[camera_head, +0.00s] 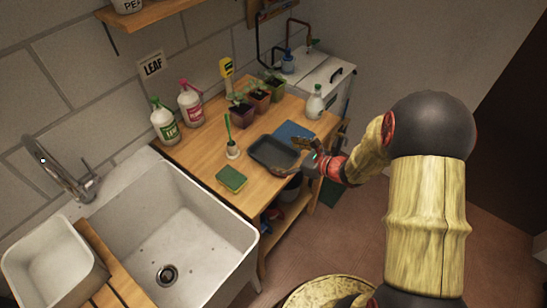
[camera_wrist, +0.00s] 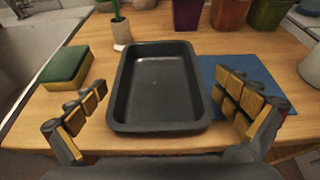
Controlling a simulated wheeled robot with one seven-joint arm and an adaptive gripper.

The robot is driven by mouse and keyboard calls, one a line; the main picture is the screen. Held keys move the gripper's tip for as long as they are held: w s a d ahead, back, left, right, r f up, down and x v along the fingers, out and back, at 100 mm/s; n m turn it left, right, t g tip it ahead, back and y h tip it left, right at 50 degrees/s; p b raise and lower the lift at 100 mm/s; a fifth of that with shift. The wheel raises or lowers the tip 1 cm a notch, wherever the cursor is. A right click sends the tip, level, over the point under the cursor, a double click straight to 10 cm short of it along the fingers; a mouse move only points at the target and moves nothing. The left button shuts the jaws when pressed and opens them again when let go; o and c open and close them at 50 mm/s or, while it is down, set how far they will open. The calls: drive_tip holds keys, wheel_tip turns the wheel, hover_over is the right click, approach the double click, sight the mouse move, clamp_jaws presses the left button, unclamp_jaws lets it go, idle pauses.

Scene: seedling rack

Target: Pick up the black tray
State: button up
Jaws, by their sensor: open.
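The black tray (camera_head: 268,160) is a shallow, empty rectangular tray lying flat on the wooden worktop, near its front edge. In the wrist view the tray (camera_wrist: 157,88) fills the middle, with its near end close to me. My gripper (camera_head: 318,158) is at the front edge of the worktop, at the tray's right end in the head view. In the wrist view my gripper (camera_wrist: 163,115) has its two padded fingers spread wide, one on each side of the tray's near end. Both fingers look apart from the tray walls, and nothing is held.
A green-and-yellow sponge (camera_wrist: 66,68) lies left of the tray. A blue mat (camera_wrist: 240,82) lies right of it, partly under my right finger in view. A brush in a pale holder (camera_head: 232,148), potted seedlings (camera_head: 257,98) and spray bottles (camera_head: 165,122) stand behind. A sink (camera_head: 175,235) adjoins the worktop.

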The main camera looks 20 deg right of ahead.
sight(273, 158)
drive_tip(key=shift+b+x, duration=0.6)
drive_tip(key=shift+x, duration=1.4)
drive_tip(key=shift+s, duration=0.1)
drive_tip(key=shift+c, duration=0.8)
drive_tip(key=c, duration=0.8)
